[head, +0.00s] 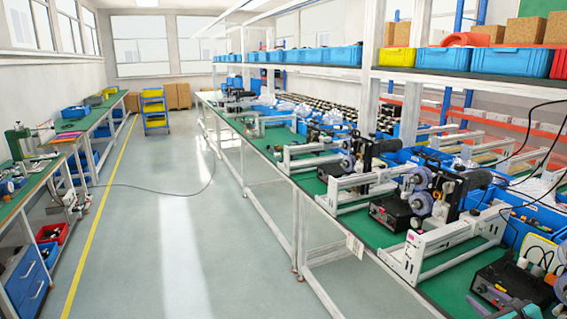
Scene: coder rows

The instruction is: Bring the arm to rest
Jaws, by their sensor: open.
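Neither my arm nor my gripper shows in the head view, so how the arm is held and what the jaws do cannot be seen here. No part of the arm crosses the picture. The long workbench (372,236) with a green top and white frame runs along the right side. Several coder machines (440,205) with white rails, black boxes and purple-grey reels stand on it in a row.
Grey floor (185,220) lies open between the benches, with a yellow line (100,205) and a thin cable (165,190) across it. A second green bench (30,185) runs along the left. A blue trolley (154,108) stands at the far end. Shelves hold blue bins (500,62).

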